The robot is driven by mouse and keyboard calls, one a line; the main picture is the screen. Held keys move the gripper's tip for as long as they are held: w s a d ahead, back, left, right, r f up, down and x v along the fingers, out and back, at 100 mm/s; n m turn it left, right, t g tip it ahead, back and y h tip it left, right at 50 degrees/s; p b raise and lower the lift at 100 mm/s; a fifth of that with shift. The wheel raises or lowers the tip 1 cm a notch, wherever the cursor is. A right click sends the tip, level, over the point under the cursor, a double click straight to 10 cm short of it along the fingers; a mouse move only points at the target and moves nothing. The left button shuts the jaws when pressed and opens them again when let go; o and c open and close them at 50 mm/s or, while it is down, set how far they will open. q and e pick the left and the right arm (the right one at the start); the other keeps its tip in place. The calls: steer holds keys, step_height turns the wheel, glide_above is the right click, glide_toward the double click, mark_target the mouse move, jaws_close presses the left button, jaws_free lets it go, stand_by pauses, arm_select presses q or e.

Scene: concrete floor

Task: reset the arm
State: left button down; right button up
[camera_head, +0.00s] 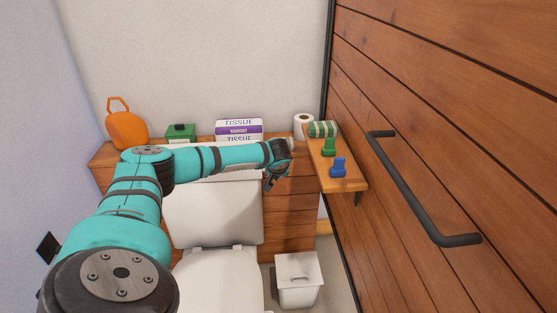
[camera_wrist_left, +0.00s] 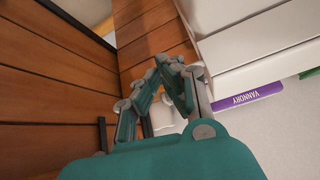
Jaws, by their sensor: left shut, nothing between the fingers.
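My left arm comes in from the left in the head view and reaches across above the toilet. Its gripper (camera_head: 272,180) hangs in the air at the arm's end, to the left of the small wooden shelf. In the left wrist view the two fingers of the gripper (camera_wrist_left: 165,68) lean together at the tips, with nothing held between them. My right gripper is not in any view.
The white toilet (camera_head: 215,215) stands below the arm. A wooden shelf (camera_head: 350,184) on the right wall holds a green and a blue object. A black grab bar (camera_head: 408,190) juts from that wall. A white bin (camera_head: 298,290) stands on the floor.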

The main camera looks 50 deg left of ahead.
arm_select(q)
steer(key=shift+s+d+f, duration=0.25)
steer(key=shift+s+d, duration=0.25)
steer(key=shift+d, duration=0.1)
steer(key=shift+s+d+f, duration=0.25)
steer(key=shift+s+d, duration=0.25)
steer(key=shift+d, duration=0.05)
